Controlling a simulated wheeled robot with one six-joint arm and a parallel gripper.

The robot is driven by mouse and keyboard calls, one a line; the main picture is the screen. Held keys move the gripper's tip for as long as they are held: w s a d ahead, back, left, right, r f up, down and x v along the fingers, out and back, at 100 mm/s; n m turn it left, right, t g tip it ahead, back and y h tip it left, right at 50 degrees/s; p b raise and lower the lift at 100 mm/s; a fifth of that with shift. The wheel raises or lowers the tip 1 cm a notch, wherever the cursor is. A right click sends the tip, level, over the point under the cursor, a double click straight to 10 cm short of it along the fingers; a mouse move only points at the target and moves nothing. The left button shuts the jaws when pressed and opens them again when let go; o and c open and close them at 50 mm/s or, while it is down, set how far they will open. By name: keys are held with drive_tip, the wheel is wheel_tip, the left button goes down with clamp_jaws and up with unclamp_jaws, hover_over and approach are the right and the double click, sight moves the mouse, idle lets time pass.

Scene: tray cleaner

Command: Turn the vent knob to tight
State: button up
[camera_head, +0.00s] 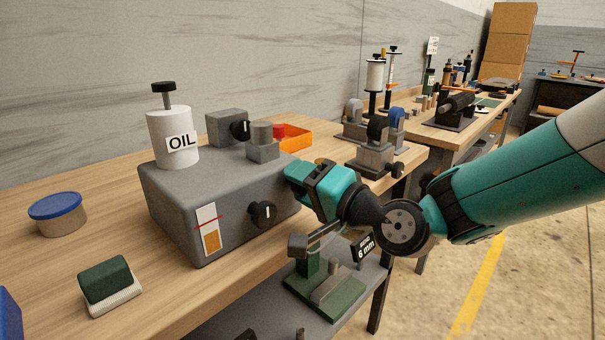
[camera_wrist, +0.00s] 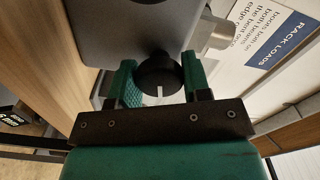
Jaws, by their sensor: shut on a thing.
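A black round knob (camera_wrist: 160,70) with a white pointer line shows in the wrist view on a grey body (camera_wrist: 130,25). The pointer line points down in that picture. My gripper (camera_wrist: 160,82) has one teal finger on each side of this knob and is shut on it. In the head view my gripper (camera_head: 294,174) is at the right end of the grey machine (camera_head: 165,190) and hides the held knob. Another black knob (camera_head: 263,213) with a white mark is on the machine's front. I see no tight marking.
A white OIL reservoir (camera_head: 171,138) stands on the machine. A small grey box with a knob (camera_head: 240,130) and an orange bin (camera_head: 295,137) are behind it. A green-grey fixture (camera_head: 325,290) stands below my gripper. A blue-lidded tub (camera_head: 57,213) and a brush (camera_head: 106,284) are at left.

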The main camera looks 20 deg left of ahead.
drive_tip(key=shift+m+p, duration=0.6)
drive_tip(key=shift+m, duration=0.6)
drive_tip(key=o, duration=0.9)
drive_tip(key=shift+o, duration=0.2)
drive_tip(key=b+v, duration=0.6)
drive_tip(key=v, duration=1.1)
drive_tip(key=shift+d, duration=0.25)
